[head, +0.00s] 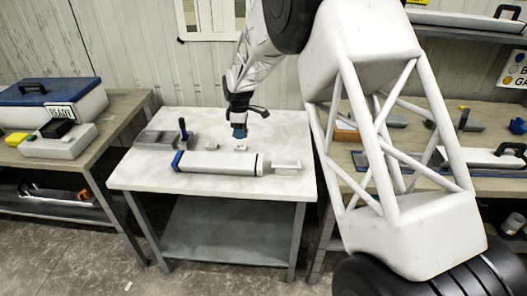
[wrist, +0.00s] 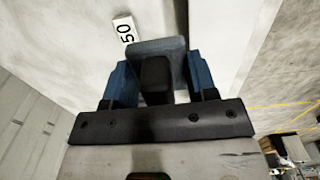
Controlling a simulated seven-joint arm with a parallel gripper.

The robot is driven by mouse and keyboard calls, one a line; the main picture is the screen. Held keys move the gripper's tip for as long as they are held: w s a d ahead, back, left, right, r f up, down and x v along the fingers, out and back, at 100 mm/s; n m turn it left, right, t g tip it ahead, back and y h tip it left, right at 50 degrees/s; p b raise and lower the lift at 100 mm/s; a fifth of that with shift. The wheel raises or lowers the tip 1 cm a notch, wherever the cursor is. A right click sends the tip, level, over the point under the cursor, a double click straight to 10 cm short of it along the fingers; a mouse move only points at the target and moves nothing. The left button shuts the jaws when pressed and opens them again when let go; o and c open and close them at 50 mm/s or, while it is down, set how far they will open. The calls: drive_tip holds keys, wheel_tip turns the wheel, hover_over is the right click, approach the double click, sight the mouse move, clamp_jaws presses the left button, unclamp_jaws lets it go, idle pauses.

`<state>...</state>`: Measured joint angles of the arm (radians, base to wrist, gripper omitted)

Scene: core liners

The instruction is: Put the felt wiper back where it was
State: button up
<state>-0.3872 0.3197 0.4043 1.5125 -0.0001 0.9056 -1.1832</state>
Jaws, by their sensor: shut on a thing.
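My gripper (head: 239,127) hangs over the white table, just behind the long core liner (head: 218,163). In the wrist view, its two blue fingers (wrist: 160,82) are shut on the dark grip of a grey-blue block, which looks like the felt wiper (wrist: 150,49). The wiper is hard to tell from the fingers in the head view, and I cannot tell whether it touches the table. A tag reading "50" (wrist: 124,31) lies beside the wiper.
A grey holder (head: 150,140) and a dark upright tool with a blue base (head: 183,131) stand at the table's back left. A small white tag (head: 212,145) lies behind the liner. The white table (head: 235,190) is clear in front. Side benches hold cases and boxes.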

drive_tip(key=w+d+f, duration=0.1)
drive_tip(key=w+d, duration=0.4)
drive_tip(key=d, duration=0.4)
drive_tip(key=shift+w+f, duration=0.2)
drive_tip(key=shift+w, duration=0.05)
hover_over(264, 151)
drive_tip(key=shift+w+f, duration=0.15)
drive_tip(key=shift+f, duration=3)
drive_tip(key=shift+f, duration=1.85)
drive_tip(key=shift+f, duration=0.1)
drive_tip(key=o, duration=1)
